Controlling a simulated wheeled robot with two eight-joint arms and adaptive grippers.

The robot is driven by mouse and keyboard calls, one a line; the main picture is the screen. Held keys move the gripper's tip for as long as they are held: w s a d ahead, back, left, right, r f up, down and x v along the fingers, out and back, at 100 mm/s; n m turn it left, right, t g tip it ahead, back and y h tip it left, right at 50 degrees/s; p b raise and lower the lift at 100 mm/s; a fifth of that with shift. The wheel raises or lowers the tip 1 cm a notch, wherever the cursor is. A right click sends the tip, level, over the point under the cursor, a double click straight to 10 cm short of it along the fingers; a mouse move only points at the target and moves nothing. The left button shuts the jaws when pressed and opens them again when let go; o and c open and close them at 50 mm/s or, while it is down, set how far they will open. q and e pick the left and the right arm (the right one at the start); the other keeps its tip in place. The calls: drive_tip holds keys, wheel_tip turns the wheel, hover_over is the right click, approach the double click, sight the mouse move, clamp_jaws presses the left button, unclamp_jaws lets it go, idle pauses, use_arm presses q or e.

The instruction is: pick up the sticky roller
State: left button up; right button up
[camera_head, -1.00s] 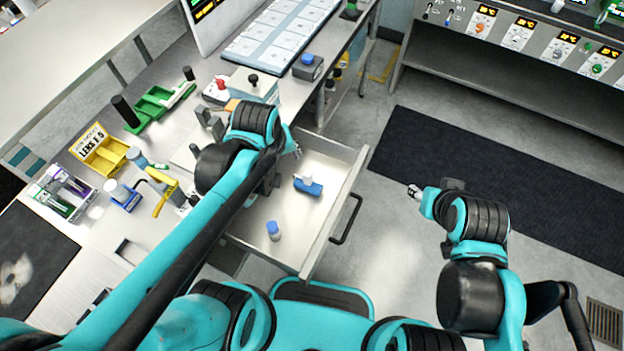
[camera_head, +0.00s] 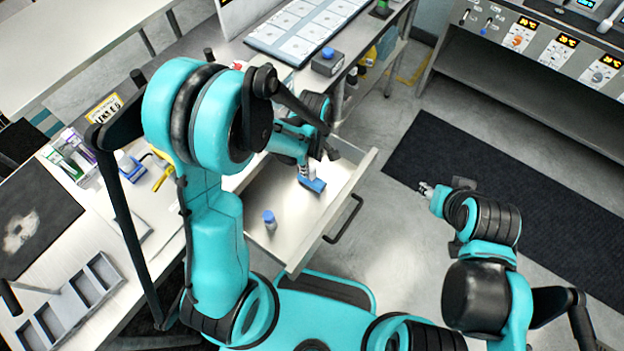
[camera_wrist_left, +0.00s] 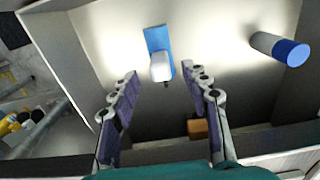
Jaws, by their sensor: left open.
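The sticky roller appears to be the blue-and-white piece (camera_head: 314,185) in the open drawer (camera_head: 283,220). In the left wrist view, this piece (camera_wrist_left: 159,45) shows a flat blue part and a white block, ahead of and between the fingers. My left gripper (camera_head: 307,167) reaches into the drawer close to the piece and partly covers it in the head view. In the wrist view the left gripper (camera_wrist_left: 167,85) is open with nothing between its pads. My right gripper (camera_head: 426,189) hangs over the floor, away from the drawer; its fingers are too small to read.
A small brown block (camera_wrist_left: 197,128) lies near the fingers. Drawer walls surround my left gripper. The drawer handle (camera_head: 344,219) sticks out over the floor.

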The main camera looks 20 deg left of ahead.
sight(312, 168)
use_arm(q)
wheel_tip(312, 168, down, 4)
drive_tip(key=shift+f+b, duration=0.2)
drive_tip(key=shift+b, duration=0.6)
drive_tip(key=shift+r, duration=0.1)
drive_tip(key=shift+c, duration=0.4)
clamp_jaws()
drive_tip(key=shift+r, duration=0.1)
wheel_tip(312, 168, up, 9)
drive_tip(key=p, duration=0.3)
drive_tip(key=shift+r+p, duration=0.35)
drive_tip(key=shift+r, duration=0.05)
